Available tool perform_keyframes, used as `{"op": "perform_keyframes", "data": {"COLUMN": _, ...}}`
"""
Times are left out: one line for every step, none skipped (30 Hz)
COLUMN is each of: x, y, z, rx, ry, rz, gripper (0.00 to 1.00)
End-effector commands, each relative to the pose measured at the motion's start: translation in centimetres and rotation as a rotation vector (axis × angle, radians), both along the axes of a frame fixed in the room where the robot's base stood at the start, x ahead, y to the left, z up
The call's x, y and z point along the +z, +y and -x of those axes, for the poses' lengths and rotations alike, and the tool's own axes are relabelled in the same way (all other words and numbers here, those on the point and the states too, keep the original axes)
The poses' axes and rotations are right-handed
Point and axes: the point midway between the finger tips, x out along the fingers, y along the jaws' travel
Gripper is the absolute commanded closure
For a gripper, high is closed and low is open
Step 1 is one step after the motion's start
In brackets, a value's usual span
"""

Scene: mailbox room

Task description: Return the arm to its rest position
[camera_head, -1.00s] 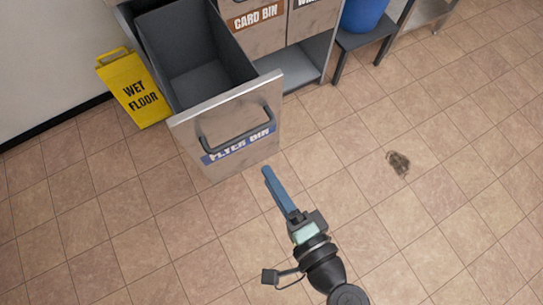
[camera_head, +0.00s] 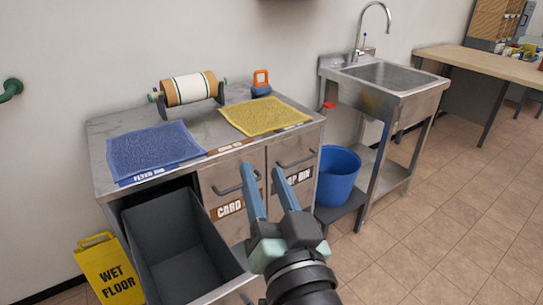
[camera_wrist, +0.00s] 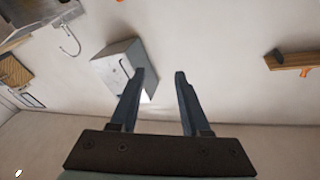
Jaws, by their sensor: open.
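My gripper (camera_head: 266,191) is raised in front of the steel cabinet in the head view, its two blue fingers apart and nothing between them. In the wrist view the gripper (camera_wrist: 160,75) also shows spread, empty fingers against a pale wall. The flyer bin drawer (camera_head: 177,252) stands pulled out at the lower left, and its inside looks empty. My gripper is to the right of this drawer and overlaps the card bin front (camera_head: 228,207) in the picture. Whether the fingers touch anything cannot be seen, but no contact shows.
The cabinet top (camera_head: 212,128) carries a blue mat (camera_head: 155,146), a yellow mat (camera_head: 262,117), a paper roll (camera_head: 188,88) and an orange-handled tool (camera_head: 261,82). A yellow wet floor sign (camera_head: 110,272) stands left. A blue bucket (camera_head: 338,176) and sink (camera_head: 380,80) stand right. Floor at right is open.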

Motion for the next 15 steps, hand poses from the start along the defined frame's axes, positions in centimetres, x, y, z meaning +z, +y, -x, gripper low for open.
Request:
{"op": "perform_keyframes", "data": {"x": 4.6, "y": 0.1, "z": 0.0, "rx": -0.043, "ry": -0.108, "rz": 0.057, "gripper": 0.54}}
{"op": "perform_keyframes", "data": {"x": 6.8, "y": 0.1, "z": 0.2, "rx": -0.073, "ry": -0.163, "rz": 0.089, "gripper": 0.54}}
{"op": "perform_keyframes", "data": {"x": 9.7, "y": 0.0, "z": 0.6, "rx": -0.113, "ry": -0.235, "rz": 0.126, "gripper": 0.54}}
{"op": "perform_keyframes", "data": {"x": 11.8, "y": -0.1, "z": 1.0, "rx": -0.142, "ry": -0.287, "rz": 0.150, "gripper": 0.54}}
{"op": "perform_keyframes", "data": {"x": 13.7, "y": -0.2, "z": 1.5, "rx": -0.172, "ry": -0.337, "rz": 0.173, "gripper": 0.54}}
{"op": "perform_keyframes", "data": {"x": 16.3, "y": -0.2, "z": 2.4, "rx": -0.211, "ry": -0.400, "rz": 0.198, "gripper": 0.54}}
{"op": "perform_keyframes", "data": {"x": 18.0, "y": -0.3, "z": 3.1, "rx": -0.240, "ry": -0.446, "rz": 0.215, "gripper": 0.54}}
{"op": "perform_keyframes", "data": {"x": 19.6, "y": -0.3, "z": 3.8, "rx": -0.267, "ry": -0.490, "rz": 0.230, "gripper": 0.54}}
{"op": "perform_keyframes", "data": {"x": 21.8, "y": -0.4, "z": 5.0, "rx": -0.305, "ry": -0.549, "rz": 0.248, "gripper": 0.54}}
{"op": "perform_keyframes", "data": {"x": 23.2, "y": -0.5, "z": 5.8, "rx": -0.334, "ry": -0.589, "rz": 0.260, "gripper": 0.54}}
{"op": "perform_keyframes", "data": {"x": 24.7, "y": -0.5, "z": 6.8, "rx": -0.361, "ry": -0.630, "rz": 0.269, "gripper": 0.54}}
{"op": "perform_keyframes", "data": {"x": 26.5, "y": -0.6, "z": 8.1, "rx": -0.398, "ry": -0.684, "rz": 0.281, "gripper": 0.54}}
{"op": "perform_keyframes", "data": {"x": 27.8, "y": -0.6, "z": 9.1, "rx": -0.427, "ry": -0.724, "rz": 0.289, "gripper": 0.54}}
{"op": "perform_keyframes", "data": {"x": 29.0, "y": -0.7, "z": 10.2, "rx": -0.456, "ry": -0.763, "rz": 0.295, "gripper": 0.54}}
{"op": "perform_keyframes", "data": {"x": 30.6, "y": -0.8, "z": 9.5, "rx": -0.447, "ry": -0.738, "rz": 0.296, "gripper": 0.54}}
